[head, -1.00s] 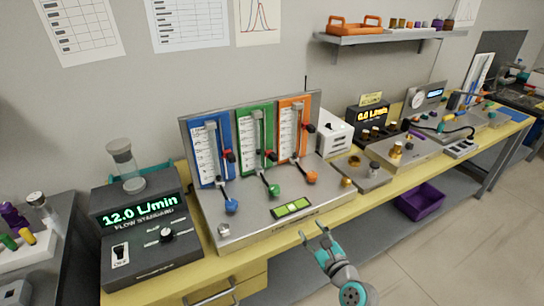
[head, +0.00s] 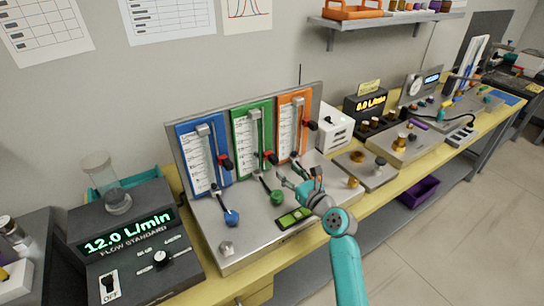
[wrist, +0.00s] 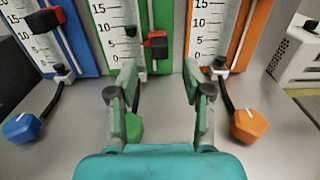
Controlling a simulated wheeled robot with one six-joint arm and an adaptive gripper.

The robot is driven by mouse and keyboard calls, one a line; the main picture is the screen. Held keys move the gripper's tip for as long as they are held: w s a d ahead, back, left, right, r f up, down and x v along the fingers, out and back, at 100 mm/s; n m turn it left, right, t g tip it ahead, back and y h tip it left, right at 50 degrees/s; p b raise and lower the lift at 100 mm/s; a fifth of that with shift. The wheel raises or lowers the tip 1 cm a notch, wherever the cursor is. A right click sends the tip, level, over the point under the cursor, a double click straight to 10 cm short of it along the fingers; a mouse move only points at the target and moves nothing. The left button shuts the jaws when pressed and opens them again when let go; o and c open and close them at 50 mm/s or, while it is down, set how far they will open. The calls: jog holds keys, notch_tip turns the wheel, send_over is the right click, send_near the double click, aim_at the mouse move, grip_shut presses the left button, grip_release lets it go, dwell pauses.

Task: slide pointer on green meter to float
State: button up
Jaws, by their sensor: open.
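The green meter (head: 237,140) stands upright between a blue and an orange meter. Its red pointer (head: 271,158) sits on a rail at its right side; in the wrist view the red pointer (wrist: 155,43) is low on the scale. A small dark piece (wrist: 131,31) in the tube looks like the float, slightly above the pointer's level in the picture; I cannot tell for certain. My gripper (wrist: 160,82) is open and empty, in front of the green meter's base and below the pointer. It partly covers the green knob (wrist: 134,127). The head view shows my gripper (head: 290,178) too.
The blue meter (head: 190,145) with a red pointer and blue knob (head: 232,218) is left. The orange meter (head: 285,108) is right; its orange knob (wrist: 249,127) lies right of my fingers. A flow box reading 12.0 L/min (head: 125,240) stands at the left.

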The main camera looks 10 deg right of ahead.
aim_at(276, 160)
jog(key=x, duration=0.9)
grip_shut()
